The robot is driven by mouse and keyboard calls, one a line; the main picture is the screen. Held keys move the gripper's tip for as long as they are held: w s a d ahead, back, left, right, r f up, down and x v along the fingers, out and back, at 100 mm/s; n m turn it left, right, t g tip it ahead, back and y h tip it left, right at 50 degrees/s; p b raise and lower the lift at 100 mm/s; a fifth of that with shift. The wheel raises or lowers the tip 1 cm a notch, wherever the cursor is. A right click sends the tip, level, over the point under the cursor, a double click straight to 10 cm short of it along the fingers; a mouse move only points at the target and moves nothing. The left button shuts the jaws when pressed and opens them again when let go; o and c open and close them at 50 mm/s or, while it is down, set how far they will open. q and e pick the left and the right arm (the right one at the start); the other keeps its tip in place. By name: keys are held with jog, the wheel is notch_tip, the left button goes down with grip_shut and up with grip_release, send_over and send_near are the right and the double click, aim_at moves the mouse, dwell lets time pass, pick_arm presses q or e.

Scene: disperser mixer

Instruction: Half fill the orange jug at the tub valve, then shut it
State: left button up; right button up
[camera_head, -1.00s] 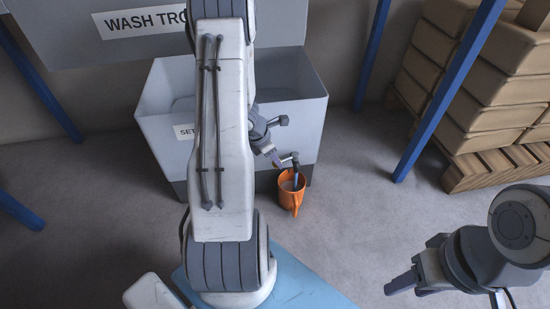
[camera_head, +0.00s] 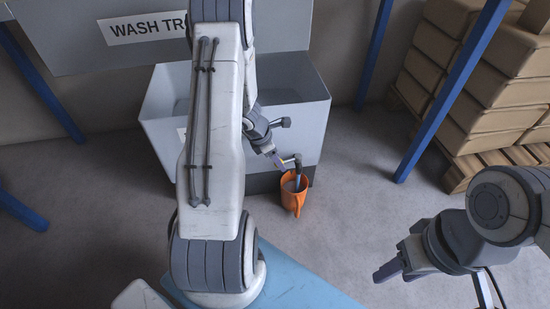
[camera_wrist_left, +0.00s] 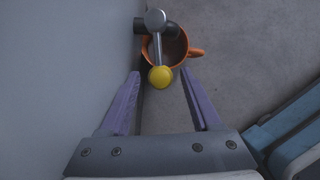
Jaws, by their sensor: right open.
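The orange jug (camera_head: 291,204) stands upright on the floor, close against the front of the grey tub (camera_head: 304,112). The tub valve (camera_head: 292,160) sticks out above its mouth. A thin bluish streak shows between valve and jug, perhaps liquid; the level inside is unclear. In the left wrist view the jug (camera_wrist_left: 196,52) is partly hidden by the valve lever (camera_wrist_left: 157,48) with its yellow tip. My left gripper (camera_wrist_left: 160,88) is open, its purple fingers apart on either side of the yellow tip, touching neither side visibly. My right gripper (camera_head: 391,274) is open and empty, low at the right.
A second dark tap-like fitting (camera_head: 282,122) sits higher on the tub front. Blue posts (camera_head: 440,104) stand at the right, before stacked brown packages on a wooden pallet (camera_head: 462,176). The grey floor (camera_head: 352,200) right of the jug is clear.

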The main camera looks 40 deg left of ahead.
pick_arm(q)
jog(key=shift+r, duration=0.15)
jog(key=p+v, duration=0.5)
jog(key=v, duration=0.1)
jog(key=s+a+f, duration=0.1)
jog(key=s+a, duration=0.5)
jog(key=s, duration=0.3)
jog(key=shift+s+a, duration=0.25)
jog(key=shift+s, duration=0.15)
jog(key=shift+f, duration=0.15)
